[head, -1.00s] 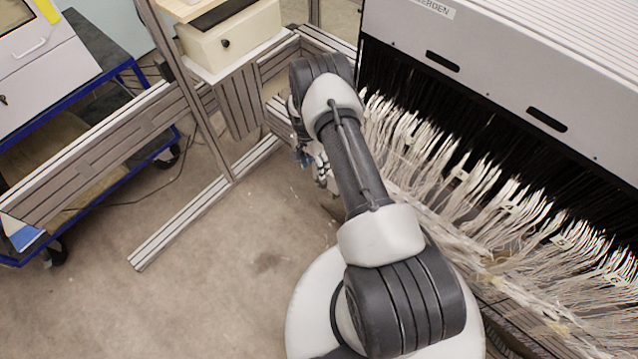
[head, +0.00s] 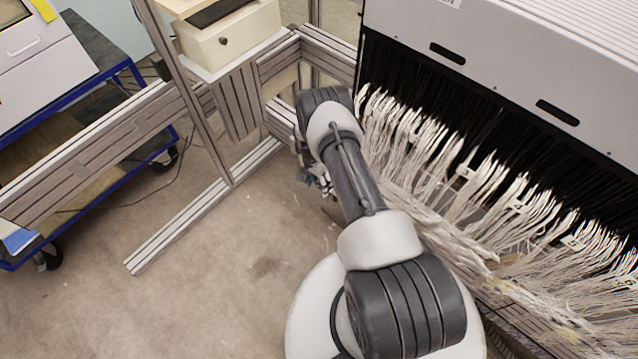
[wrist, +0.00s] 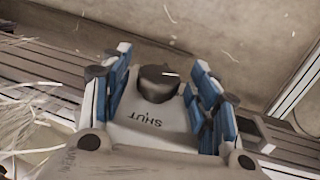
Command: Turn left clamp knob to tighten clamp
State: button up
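A dark round knob (wrist: 156,85) sits on a pale clamp plate (wrist: 150,122) marked "SHUT" in the wrist view. The lettering appears upside down. My gripper (wrist: 160,78) has its blue-padded fingers on either side of the knob. They look spread, with a narrow gap on each side, and I see no clear contact. In the head view my gripper (head: 318,182) is small and partly hidden behind my arm, beside the loom's left end. The knob cannot be made out there.
White warp threads (head: 465,190) hang along the loom (head: 520,70) close to my arm's right side. A metal frame rail (head: 205,205) and a beige box (head: 228,38) stand to the left. A blue cart (head: 100,95) is farther left. Open floor (head: 225,285) lies front left.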

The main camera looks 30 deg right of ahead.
jog(key=c, duration=0.9)
jog(key=shift+s+t+y+p, duration=0.3)
jog(key=shift+t+y+p, duration=0.3)
jog(key=shift+t+p, duration=0.85)
jog(key=o, duration=1.1)
jog(key=shift+d+r, duration=0.1)
jog(key=shift+r, duration=0.05)
jog(key=r, duration=1.1)
jog(key=shift+s+d+r, duration=0.15)
jog(key=shift+s+r, duration=0.2)
jog(key=shift+s, duration=0.05)
